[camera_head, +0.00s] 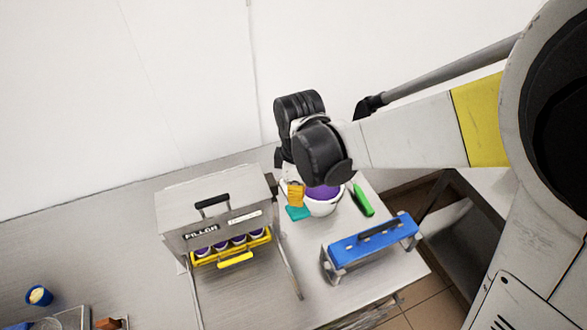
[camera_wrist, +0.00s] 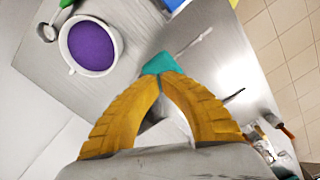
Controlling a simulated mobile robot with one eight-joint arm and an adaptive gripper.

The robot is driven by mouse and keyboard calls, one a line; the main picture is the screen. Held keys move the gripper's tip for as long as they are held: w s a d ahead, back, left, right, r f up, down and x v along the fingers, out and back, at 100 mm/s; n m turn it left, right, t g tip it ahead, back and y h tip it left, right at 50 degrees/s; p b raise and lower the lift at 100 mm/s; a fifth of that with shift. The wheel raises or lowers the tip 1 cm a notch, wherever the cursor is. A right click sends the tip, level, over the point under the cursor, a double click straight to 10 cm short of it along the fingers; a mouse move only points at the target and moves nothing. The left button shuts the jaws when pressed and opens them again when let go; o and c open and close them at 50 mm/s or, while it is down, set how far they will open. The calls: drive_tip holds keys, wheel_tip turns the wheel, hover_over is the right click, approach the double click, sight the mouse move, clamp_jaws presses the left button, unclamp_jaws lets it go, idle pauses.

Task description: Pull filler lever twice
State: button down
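The filler (camera_head: 172,212) is a grey metal box labelled FILLER on legs on the table. A black handle (camera_head: 212,202) stands out at its top front; I take it for the lever. A yellow rack (camera_head: 202,262) with several purple-filled cups sits at its lower front, with a yellow grip below. My gripper (camera_head: 296,208) is right of the filler, apart from the black handle. In the wrist view its two yellow fingers (camera_wrist: 161,78) come together at a teal piece (camera_wrist: 163,63); I cannot tell whether this is their tips or a separate object.
A white cup of purple mix (camera_head: 322,194) stands close beside my gripper; it also shows in the wrist view (camera_wrist: 92,46). A green-handled tool (camera_head: 362,201) and a blue-topped device (camera_head: 372,240) are to the right. A blue cup (camera_head: 39,296) is far left.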

wheel_tip(320, 180, up, 5)
drive_tip(key=p, duration=0.3)
drive_tip(key=shift+r, duration=0.1)
idle(0.3)
